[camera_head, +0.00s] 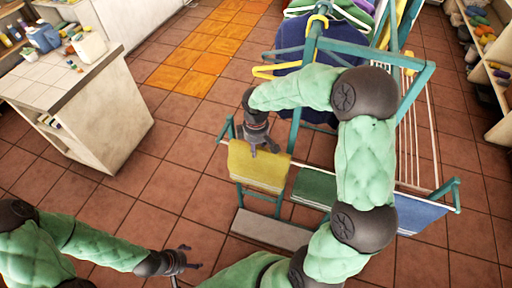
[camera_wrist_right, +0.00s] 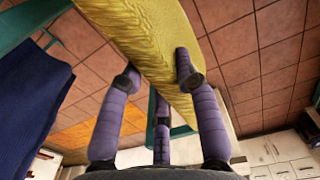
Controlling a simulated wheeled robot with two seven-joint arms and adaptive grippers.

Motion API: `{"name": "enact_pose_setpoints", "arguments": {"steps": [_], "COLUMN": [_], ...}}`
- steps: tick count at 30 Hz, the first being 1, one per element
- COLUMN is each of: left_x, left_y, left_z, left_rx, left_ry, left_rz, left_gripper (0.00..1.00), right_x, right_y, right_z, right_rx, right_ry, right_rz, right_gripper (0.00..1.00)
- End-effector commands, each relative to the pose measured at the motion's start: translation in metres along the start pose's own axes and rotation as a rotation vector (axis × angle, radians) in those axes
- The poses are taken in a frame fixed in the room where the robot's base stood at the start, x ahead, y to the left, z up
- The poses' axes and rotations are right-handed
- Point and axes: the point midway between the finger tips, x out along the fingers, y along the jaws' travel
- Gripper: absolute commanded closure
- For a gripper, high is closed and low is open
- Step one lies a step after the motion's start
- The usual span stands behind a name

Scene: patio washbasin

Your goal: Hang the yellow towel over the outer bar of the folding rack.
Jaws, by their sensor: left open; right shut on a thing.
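The yellow towel (camera_head: 258,170) is at the left end of the folding rack's outer bar, left of a green towel (camera_head: 313,187). Its front panel hangs down flat; whether the cloth drapes over both sides of the bar I cannot tell. My right gripper (camera_head: 262,147) is at the towel's upper edge, pointing down. In the right wrist view the yellow towel (camera_wrist_right: 150,45) runs between the fingers of my right gripper (camera_wrist_right: 160,75), which is shut on it. My left gripper (camera_head: 183,260) is open and empty, low over the floor, apart from the rack.
A blue towel (camera_head: 408,214) hangs at the bar's right end. A teal clothes stand (camera_head: 415,72) with a yellow hanger (camera_head: 290,70) and dark blue cloth (camera_head: 290,40) rises behind. A tiled counter (camera_head: 100,110) stands left. The floor between counter and rack is clear.

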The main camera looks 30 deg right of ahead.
Motion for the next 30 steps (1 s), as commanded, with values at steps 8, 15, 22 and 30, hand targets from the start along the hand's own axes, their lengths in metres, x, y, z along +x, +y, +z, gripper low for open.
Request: {"name": "enact_pose_setpoints", "arguments": {"steps": [8,15,22,30], "left_x": [-0.025,-0.043,-0.060,-0.079], "left_y": [0.009,0.015,0.021,0.028], "left_z": [0.001,0.002,0.002,0.003], "left_rx": [0.000,0.000,0.000,0.000], "left_ry": [0.000,0.000,0.000,0.000], "left_rz": [0.000,0.000,0.000,0.000], "left_gripper": [0.25,0.25,0.25,0.25], "right_x": [-0.031,-0.056,-0.080,-0.107], "right_y": [-0.006,-0.005,-0.002,-0.001], "right_z": [0.000,0.000,-0.001,-0.001], "right_rx": [-0.004,-0.003,-0.002,-0.001], "right_ry": [-0.005,-0.004,-0.001,-0.001], "right_rz": [-0.013,-0.012,-0.007,-0.005], "right_gripper": [1.00,1.00,1.00,1.00]}}
